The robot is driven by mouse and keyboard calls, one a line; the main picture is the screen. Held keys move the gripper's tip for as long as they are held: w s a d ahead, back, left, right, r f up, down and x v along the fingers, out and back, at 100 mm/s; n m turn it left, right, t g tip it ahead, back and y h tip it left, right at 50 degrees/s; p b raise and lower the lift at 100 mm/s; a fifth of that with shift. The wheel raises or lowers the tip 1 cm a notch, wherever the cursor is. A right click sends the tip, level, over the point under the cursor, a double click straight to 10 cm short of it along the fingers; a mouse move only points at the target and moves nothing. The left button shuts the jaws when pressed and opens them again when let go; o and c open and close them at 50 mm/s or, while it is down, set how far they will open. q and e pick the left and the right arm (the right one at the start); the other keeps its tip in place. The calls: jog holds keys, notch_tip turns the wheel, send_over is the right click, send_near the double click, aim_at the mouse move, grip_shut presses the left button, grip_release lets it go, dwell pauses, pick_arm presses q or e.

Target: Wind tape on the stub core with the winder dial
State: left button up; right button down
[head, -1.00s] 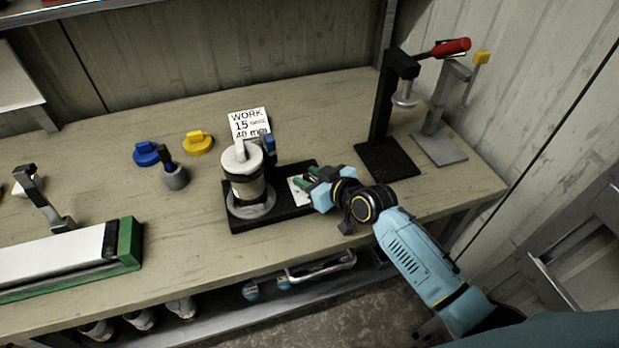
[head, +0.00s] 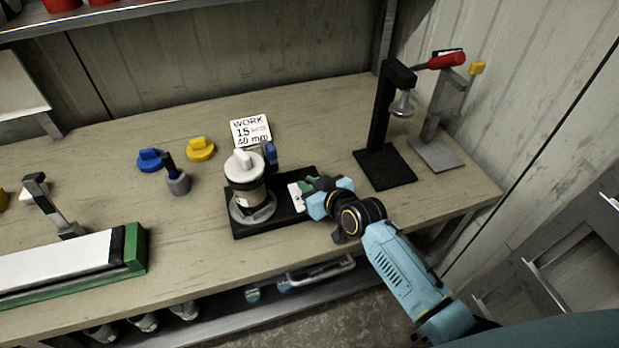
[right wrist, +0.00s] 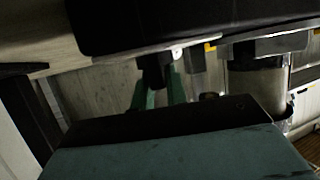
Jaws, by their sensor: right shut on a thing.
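The winder is a black base (head: 285,220) on the bench with a light plate (head: 295,197) on its right part. The stub core (head: 248,197), a beige cylinder under a white knobbed cap (head: 244,164), stands upright on a grey round foot at the base's left. My right gripper (head: 307,186) is at the plate, its green fingers shut on the dial, which is mostly hidden. In the right wrist view, the green fingers (right wrist: 160,92) close on a small dark part, likely the dial (right wrist: 156,72). My left gripper is not in view.
A card reading WORK 15, 40 mm (head: 250,131) stands behind the winder. A long white-and-green fixture (head: 60,265) lies front left.

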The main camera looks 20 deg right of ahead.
jog(key=m+h+p, duration=0.2)
jog(key=shift+w+r+t+p, duration=0.1)
jog(key=shift+r+t+p, duration=0.2)
jog(key=shift+r+p, duration=0.05)
jog(key=shift+f+m+h+p, duration=0.15)
jog(key=shift+m+h+p, duration=0.3)
jog(key=shift+m+h, duration=0.4)
jog(key=c, duration=1.4)
grip_release()
jog(key=shift+f, duration=0.1)
